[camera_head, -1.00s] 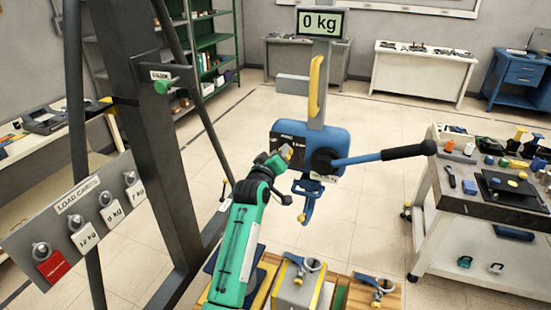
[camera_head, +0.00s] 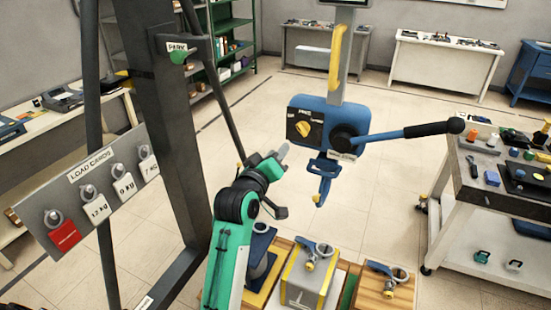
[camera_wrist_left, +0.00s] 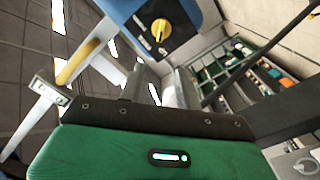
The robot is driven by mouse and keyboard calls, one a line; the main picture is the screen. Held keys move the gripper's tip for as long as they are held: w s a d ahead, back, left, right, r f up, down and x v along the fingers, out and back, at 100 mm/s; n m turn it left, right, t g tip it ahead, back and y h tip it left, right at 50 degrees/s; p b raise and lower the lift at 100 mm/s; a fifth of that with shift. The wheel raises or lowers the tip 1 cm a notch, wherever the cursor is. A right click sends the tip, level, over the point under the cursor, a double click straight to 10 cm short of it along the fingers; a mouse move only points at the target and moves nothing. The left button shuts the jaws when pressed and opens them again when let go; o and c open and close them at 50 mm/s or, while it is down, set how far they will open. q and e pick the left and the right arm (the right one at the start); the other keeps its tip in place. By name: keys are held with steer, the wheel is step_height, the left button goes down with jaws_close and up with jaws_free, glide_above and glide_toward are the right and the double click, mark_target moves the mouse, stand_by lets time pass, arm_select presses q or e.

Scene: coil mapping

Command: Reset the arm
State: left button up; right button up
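My left arm (camera_head: 228,260) is green and rises from the bottom centre in the head view. Its black wrist and left gripper (camera_head: 283,151) stand up left of the blue hoist unit (camera_head: 318,117), apart from it in the picture. I cannot tell whether the fingers are open or shut; nothing shows held. In the left wrist view the green gripper body fills the bottom, with grey finger parts (camera_wrist_left: 135,85) above it. The yellow knob (camera_wrist_left: 161,29) of the blue unit shows beyond them. My right gripper is not in view.
The blue unit has a black-gripped lever (camera_head: 433,129) reaching right and a hook (camera_head: 322,177) below. Weights with rings (camera_head: 310,284) stand at the bottom. A load-card board (camera_head: 100,190) and dark frame (camera_head: 165,130) are at left. A tool cart (camera_head: 470,215) is at right.

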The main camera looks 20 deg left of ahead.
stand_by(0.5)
arm_select(q)
steer(key=s+d+f+m+g, duration=0.1)
steer(key=d+f+m+g, duration=0.15)
steer(key=f, duration=1.75)
steer(key=s+d+f+m+g, duration=0.2)
steer(key=f+g, duration=0.2)
steer(key=f, duration=1.6)
steer(key=s+f+m+g, duration=0.1)
steer(key=s+f+g, duration=0.1)
steer(key=s+f, duration=0.75)
steer(key=s+f+m+g, duration=0.15)
steer(key=s+f, duration=0.45)
steer(key=f, duration=0.6)
steer(key=s+a+f+m+g, duration=0.1)
steer(key=s+f, duration=0.5)
steer(key=s, duration=0.6)
steer(key=s+a+f+m+g, duration=0.1)
steer(key=s+a+f+g, duration=0.2)
steer(key=s, duration=1)
steer(key=s+a+f+m+g, duration=0.1)
steer(key=s+a+f+g, duration=0.2)
steer(key=s+f, duration=0.5)
steer(key=s, duration=0.4)
steer(key=shift+s+f+y, duration=0.2)
steer(key=shift+f+y, duration=0.1)
steer(key=shift+f, duration=0.1)
